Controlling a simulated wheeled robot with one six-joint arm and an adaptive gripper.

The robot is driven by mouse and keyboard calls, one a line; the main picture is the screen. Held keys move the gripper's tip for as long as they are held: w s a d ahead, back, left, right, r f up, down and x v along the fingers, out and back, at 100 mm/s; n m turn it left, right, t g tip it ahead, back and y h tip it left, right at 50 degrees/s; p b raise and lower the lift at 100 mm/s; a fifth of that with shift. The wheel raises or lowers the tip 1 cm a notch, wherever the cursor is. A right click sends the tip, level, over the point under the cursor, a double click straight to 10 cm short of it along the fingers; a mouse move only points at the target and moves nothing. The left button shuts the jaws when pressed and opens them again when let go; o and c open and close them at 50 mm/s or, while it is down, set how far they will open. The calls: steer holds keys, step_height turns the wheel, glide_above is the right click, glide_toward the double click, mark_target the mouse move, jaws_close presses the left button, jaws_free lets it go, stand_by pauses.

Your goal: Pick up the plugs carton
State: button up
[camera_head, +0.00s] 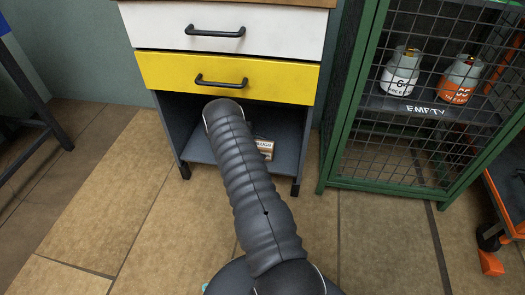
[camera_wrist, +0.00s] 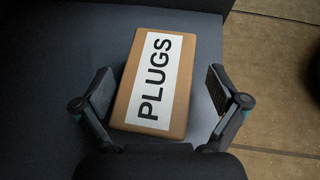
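The plugs carton (camera_wrist: 181,83) is a brown box with a white label reading PLUGS. It lies on the dark grey lower shelf (camera_wrist: 60,70) of a cabinet. My gripper (camera_wrist: 158,88) is open, with one finger on each side of the carton's near half. A gap shows between each finger and the carton, so it is not held. In the head view a small part of the carton (camera_head: 265,146) shows on the shelf, to the right of my arm. My arm hides the rest of it and the gripper there.
A yellow drawer (camera_head: 228,76) and a white drawer (camera_head: 230,30) with black handles are shut above the shelf opening. A green mesh cage (camera_head: 345,120) holding gas bottles (camera_head: 401,75) stands to the right. Bare floor tiles (camera_head: 90,225) lie in front.

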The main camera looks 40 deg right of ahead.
steer(key=c, duration=1.4)
steer(key=shift+c, duration=0.2)
